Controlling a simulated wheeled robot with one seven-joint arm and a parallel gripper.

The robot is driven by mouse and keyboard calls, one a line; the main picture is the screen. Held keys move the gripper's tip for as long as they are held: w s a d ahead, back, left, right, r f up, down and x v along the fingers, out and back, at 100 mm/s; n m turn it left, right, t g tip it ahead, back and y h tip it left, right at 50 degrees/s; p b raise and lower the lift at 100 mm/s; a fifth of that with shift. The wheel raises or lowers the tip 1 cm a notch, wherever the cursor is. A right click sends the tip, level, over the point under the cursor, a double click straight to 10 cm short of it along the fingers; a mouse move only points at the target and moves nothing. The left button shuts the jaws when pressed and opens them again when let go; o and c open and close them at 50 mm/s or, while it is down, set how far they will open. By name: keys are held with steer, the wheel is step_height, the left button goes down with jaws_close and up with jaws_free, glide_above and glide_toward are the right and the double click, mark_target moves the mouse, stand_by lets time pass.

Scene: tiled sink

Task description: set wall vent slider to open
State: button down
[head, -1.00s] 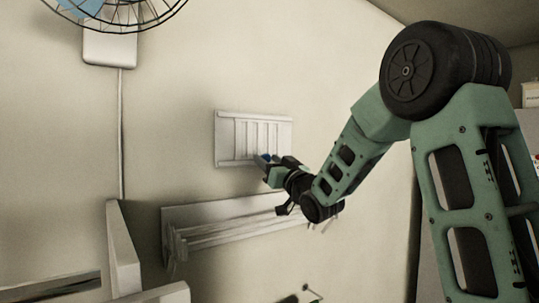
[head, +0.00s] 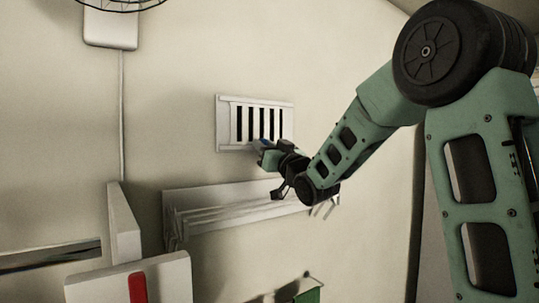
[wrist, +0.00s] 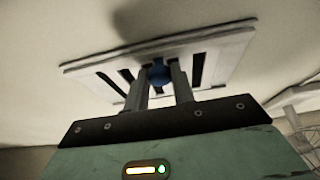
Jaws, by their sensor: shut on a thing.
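The wall vent (head: 223,125) is a white rectangular plate on the wall in the middle of the head view, with several dark vertical slots showing between its slats. In the wrist view the vent (wrist: 225,52) fills the upper part, with dark slots on both sides. My gripper (head: 262,150) is at the vent's lower edge. In the wrist view my gripper (wrist: 162,82) has its fingers on either side of a round blue knob (wrist: 159,74) on the vent's slider, shut on it. The fingers hide part of the vent behind them.
A white wall rack (head: 235,205) with rails sits just below the vent and my wrist. A white panel with a red stripe (head: 137,288) stands at the lower left. A fan (wrist: 297,98) shows at the right of the wrist view.

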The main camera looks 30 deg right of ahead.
steer(key=shift+a, duration=0.25)
steer(key=c, duration=1.2)
jaws_free()
steer(key=shift+a, duration=0.15)
steer(key=b+v, duration=0.9)
steer(key=v, duration=0.8)
steer(key=shift+s+f, duration=0.15)
steer(key=shift+s, duration=0.05)
steer(key=shift+s, duration=0.1)
